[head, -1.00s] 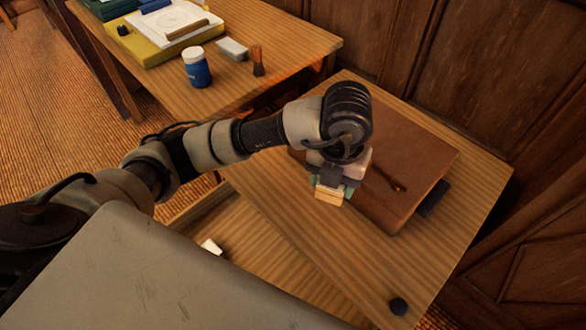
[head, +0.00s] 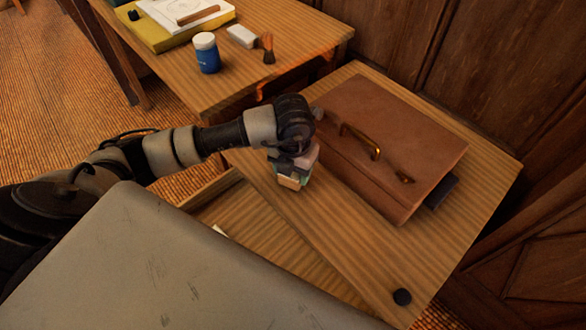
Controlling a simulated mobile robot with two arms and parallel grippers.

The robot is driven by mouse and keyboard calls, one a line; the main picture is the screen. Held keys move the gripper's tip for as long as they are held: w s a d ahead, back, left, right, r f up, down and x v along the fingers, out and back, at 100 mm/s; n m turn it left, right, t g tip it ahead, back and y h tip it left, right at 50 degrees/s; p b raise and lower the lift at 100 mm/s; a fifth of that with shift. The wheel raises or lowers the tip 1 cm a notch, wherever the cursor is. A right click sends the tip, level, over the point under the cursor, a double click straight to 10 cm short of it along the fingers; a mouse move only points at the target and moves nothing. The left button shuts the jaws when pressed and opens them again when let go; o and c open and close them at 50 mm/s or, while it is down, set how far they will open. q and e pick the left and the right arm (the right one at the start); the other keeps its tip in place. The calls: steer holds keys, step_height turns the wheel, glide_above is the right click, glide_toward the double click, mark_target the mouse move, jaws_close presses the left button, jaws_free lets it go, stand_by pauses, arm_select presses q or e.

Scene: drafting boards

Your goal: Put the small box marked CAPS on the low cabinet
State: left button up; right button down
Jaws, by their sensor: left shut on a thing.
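My left gripper (head: 292,168) is shut on a small tan box (head: 289,182), which shows just below the fingers. No CAPS marking can be read on it, and the gripper hides much of it. The gripper is at the left part of the low cabinet's wooden top (head: 440,255), beside the left end of a brown case. I cannot tell whether the box touches the top. My right gripper is not in view.
The brown leather case (head: 400,135) lies on the cabinet top, over a dark flat item (head: 441,192). An open drawer (head: 262,238) juts out below. A blue jar (head: 207,54) stands on another table.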

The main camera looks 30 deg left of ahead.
arm_select(q)
steer(key=shift+f, duration=0.1)
steer(key=shift+f, duration=0.15)
steer(key=o, duration=0.9)
steer(key=shift+o, duration=0.2)
step_height(320, 180, up, 12)
steer(key=shift+r, duration=0.2)
